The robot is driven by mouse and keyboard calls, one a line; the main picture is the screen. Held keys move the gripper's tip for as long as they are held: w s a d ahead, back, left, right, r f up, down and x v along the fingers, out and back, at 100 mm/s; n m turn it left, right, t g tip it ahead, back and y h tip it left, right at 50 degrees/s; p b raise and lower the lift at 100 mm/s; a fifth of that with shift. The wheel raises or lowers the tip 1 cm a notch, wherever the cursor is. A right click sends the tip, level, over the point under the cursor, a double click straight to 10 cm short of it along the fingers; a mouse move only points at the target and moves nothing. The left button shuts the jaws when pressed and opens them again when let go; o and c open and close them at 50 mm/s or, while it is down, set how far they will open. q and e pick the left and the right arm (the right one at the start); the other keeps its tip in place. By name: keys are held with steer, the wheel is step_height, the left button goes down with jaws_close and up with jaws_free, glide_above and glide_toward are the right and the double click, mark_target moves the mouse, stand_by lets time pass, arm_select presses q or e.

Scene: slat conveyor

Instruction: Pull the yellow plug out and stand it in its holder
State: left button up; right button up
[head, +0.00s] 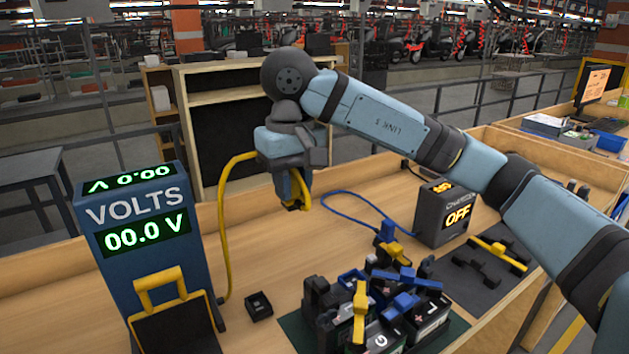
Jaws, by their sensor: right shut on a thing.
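My right gripper (296,197) is shut on the yellow plug (298,204) and holds it in the air above the table, clear of the batteries. Its fingers hide most of the plug. The yellow cable (224,215) loops from the plug to the left and down beside the blue VOLTS meter (150,235), which reads 00.0 V. A small black open block (259,305), which looks like the plug's holder, stands on the table right of the meter. It looks empty and is below and left of the gripper. My left gripper is out of view.
Several black batteries (432,312) with blue and yellow clamps crowd a green mat at the front. A blue cable (343,208) runs to the charger (441,213), which shows OFF. A dark mat (480,287) with bars lies right. Bare wood surrounds the black block.

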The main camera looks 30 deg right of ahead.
steer(key=w+a, duration=0.2)
steer(key=a, duration=0.5)
steer(key=shift+f+b, duration=0.4)
steer(key=shift+f, duration=0.05)
steer(key=shift+w, duration=0.1)
